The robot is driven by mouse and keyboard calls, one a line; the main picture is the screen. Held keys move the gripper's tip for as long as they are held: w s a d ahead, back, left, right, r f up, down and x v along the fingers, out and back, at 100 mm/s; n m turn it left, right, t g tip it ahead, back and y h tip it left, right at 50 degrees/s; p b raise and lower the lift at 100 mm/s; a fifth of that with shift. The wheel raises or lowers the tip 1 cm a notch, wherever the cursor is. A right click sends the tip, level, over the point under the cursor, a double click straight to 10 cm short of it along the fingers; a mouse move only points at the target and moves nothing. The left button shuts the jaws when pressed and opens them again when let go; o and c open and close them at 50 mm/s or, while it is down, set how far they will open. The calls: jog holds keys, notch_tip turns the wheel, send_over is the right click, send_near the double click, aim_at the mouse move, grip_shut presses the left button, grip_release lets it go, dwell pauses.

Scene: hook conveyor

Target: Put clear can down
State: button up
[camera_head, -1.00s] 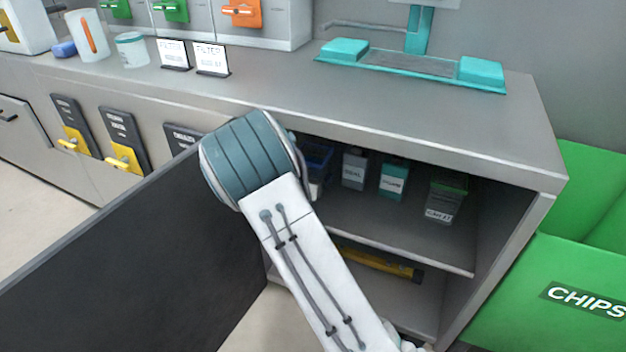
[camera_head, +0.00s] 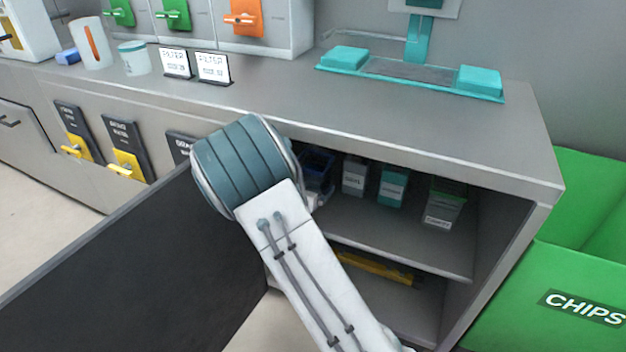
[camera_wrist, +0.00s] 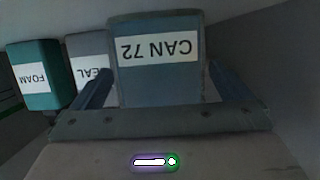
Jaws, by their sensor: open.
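A dark blue-grey can with a white label reading CAN 72 (camera_wrist: 157,85) stands in front of my gripper in the wrist view, its lettering upside down there. My gripper (camera_wrist: 158,86) is open, with one finger on each side of the can; I cannot tell whether either finger touches it. In the head view a dark blue container (camera_head: 318,172) shows on the upper shelf (camera_head: 420,245) of the open cabinet, partly behind my arm. My gripper itself is hidden by my arm in that view.
A grey SEAL container (camera_head: 354,176), a teal FOAM container (camera_head: 392,186) and a green-lidded clear container (camera_head: 444,203) stand on the shelf. The open dark door (camera_head: 130,270) lies left. A yellow item (camera_head: 375,268) lies below. The green CHIPS bin (camera_head: 550,300) is right.

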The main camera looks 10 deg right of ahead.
jog(key=p+v, duration=0.2)
jog(key=v, duration=0.6)
jog(key=shift+s+a+r+p, duration=0.15)
jog(key=shift+s+r+p, duration=0.05)
jog(key=shift+s+p, duration=0.1)
jog(key=y, duration=0.2)
jog(key=a+y, duration=0.1)
jog(key=shift+w+r+n+g, duration=0.1)
jog(key=shift+r+n+g, duration=0.2)
jog(key=shift+g, duration=0.1)
jog(key=s+r+n+g+y, duration=0.2)
jog(key=s+r+g+y, duration=0.15)
jog(key=s, duration=0.25)
jog(key=s+r+n+g+y, duration=0.2)
jog(key=s+r+n+y, duration=0.15)
jog(key=s, duration=0.25)
jog(key=s+d+r+g, duration=0.1)
jog(key=s+d+g, duration=0.1)
jog(key=s, duration=0.6)
jog(key=s+d+r+n+g+h, duration=0.1)
jog(key=s+d, duration=0.3)
jog(key=s, duration=0.4)
jog(key=shift+s+d+r+g, duration=0.25)
jog(key=shift+r+g, duration=0.1)
jog(key=shift+g, duration=0.3)
